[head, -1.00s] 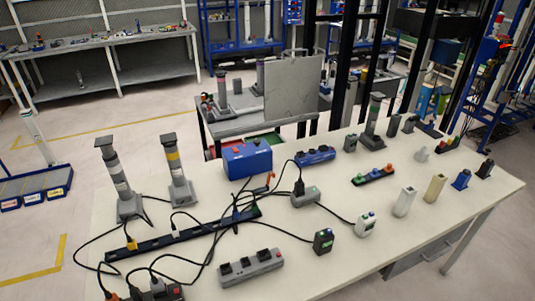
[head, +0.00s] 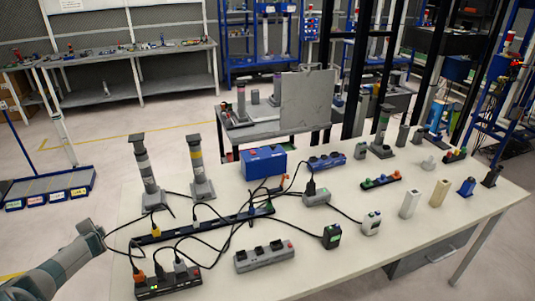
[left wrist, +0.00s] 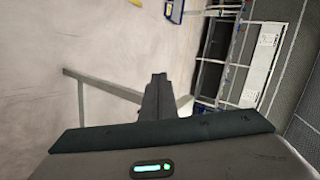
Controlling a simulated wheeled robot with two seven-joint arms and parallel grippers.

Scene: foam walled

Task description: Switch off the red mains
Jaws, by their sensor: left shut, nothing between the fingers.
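I cannot tell for sure which part is the red mains. A grey power strip (head: 264,257) with black sockets lies at the table's front, with a small red spot at its right end. A dark strip (head: 168,281) with plugs and a reddish part lies at the front left. A blue box (head: 263,165) with red or orange parts on top stands further back. In the left wrist view my left gripper (left wrist: 157,78) is shut and empty, over floor and a table frame. In the head view my left arm reaches in at the lower left, left of the table. My right gripper is out of view.
The white table (head: 340,255) carries looping black cables, two grey posts (head: 148,170) (head: 200,172), a long dark strip (head: 205,226) and several small switches and blocks at the right. Bare table lies front right. A grey cart (head: 255,130) stands behind.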

